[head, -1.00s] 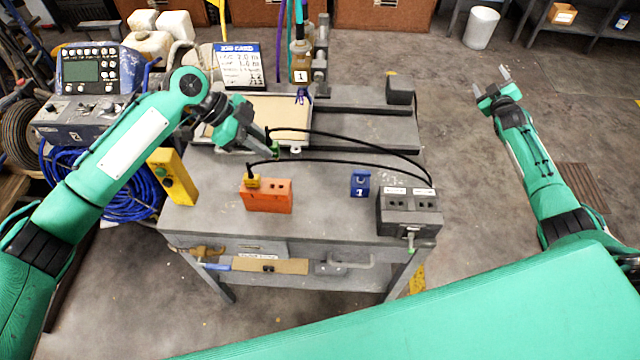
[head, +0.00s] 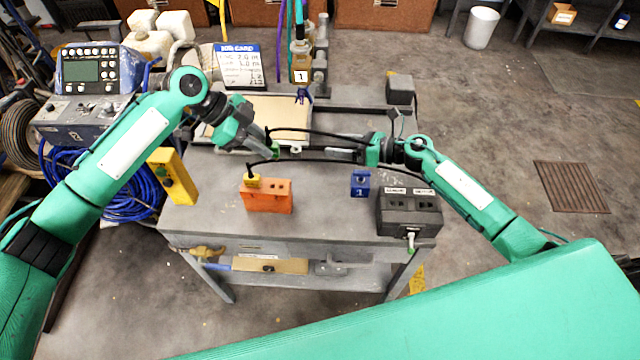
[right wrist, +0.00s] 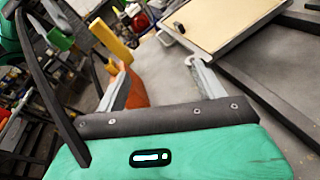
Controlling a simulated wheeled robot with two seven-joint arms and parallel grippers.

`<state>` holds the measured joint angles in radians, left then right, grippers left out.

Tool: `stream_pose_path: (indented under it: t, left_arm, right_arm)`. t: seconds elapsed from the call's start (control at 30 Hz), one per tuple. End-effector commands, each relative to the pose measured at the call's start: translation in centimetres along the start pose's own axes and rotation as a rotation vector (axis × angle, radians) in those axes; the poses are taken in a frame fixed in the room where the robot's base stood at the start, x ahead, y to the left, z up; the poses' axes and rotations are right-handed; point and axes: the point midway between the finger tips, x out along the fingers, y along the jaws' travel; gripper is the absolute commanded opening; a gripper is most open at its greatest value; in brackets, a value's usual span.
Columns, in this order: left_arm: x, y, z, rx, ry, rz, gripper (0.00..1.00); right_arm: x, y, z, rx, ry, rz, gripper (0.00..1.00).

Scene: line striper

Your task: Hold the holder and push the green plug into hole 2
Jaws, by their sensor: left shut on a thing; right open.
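The orange block with holes (head: 270,197) sits on the bench; a yellow plug (head: 252,181) stands in its left end. My left gripper (head: 268,146) is shut on the green plug (head: 275,152), above the bench behind the block, with a black cable running from it. My right gripper (head: 300,153) is open, its fingers pointing left, close to the green plug in the picture. In the right wrist view my right gripper (right wrist: 157,66) has nothing between its fingers; the orange block (right wrist: 132,90) shows partly behind the left finger. Hole numbers are not readable.
A small blue block marked 1 (head: 360,183) and a dark socket box (head: 408,212) stand on the right of the bench. Black cables arch across the middle. A yellow button box (head: 172,177) stands at the left edge. A tan board (head: 285,112) lies behind.

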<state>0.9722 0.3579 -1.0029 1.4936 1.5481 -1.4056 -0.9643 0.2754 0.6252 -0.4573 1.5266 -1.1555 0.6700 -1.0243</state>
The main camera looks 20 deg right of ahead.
Motion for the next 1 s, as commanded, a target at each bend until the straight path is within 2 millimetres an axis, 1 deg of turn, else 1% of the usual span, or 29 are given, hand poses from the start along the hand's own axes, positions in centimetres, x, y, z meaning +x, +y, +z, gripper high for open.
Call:
stream_pose_path:
  t: [0.03, 0.1, 0.2, 0.3, 0.47, 0.57, 0.67, 0.9, 1.0]
  left_arm:
    - [0.0, 0.0, 0.0, 0.000, 0.000, 0.000, 0.00]
    - [0.0, 0.0, 0.0, 0.000, 0.000, 0.000, 0.00]
    - [0.0, 0.0, 0.0, 0.000, 0.000, 0.000, 0.00]
    - [0.0, 0.0, 0.0, 0.000, 0.000, 0.000, 0.00]
    - [0.0, 0.0, 0.0, 0.000, 0.000, 0.000, 0.00]
    - [0.0, 0.0, 0.0, 0.000, 0.000, 0.000, 0.00]
    - [0.0, 0.0, 0.0, 0.000, 0.000, 0.000, 0.00]
    - [0.0, 0.0, 0.0, 0.000, 0.000, 0.000, 0.00]
    - [0.0, 0.0, 0.0, 0.000, 0.000, 0.000, 0.00]
  right_arm:
    - [0.8, 1.9, -1.4, -0.072, 0.046, 0.035, 0.71]
    - [1.6, 4.1, -3.0, -0.174, 0.104, 0.078, 0.71]
    - [2.3, 6.5, -5.0, -0.291, 0.168, 0.128, 0.71]
    - [2.7, 8.1, -6.2, -0.372, 0.210, 0.162, 0.71]
    - [3.2, 9.1, -7.2, -0.428, 0.238, 0.186, 0.71]
    - [4.0, 9.3, -7.5, -0.432, 0.239, 0.189, 0.71]
    - [5.4, 9.5, -7.8, -0.430, 0.238, 0.188, 0.71]
    - [9.9, 10.1, -9.0, -0.429, 0.236, 0.187, 0.71]
    - [11.6, 10.3, -9.5, -0.428, 0.237, 0.187, 0.71]
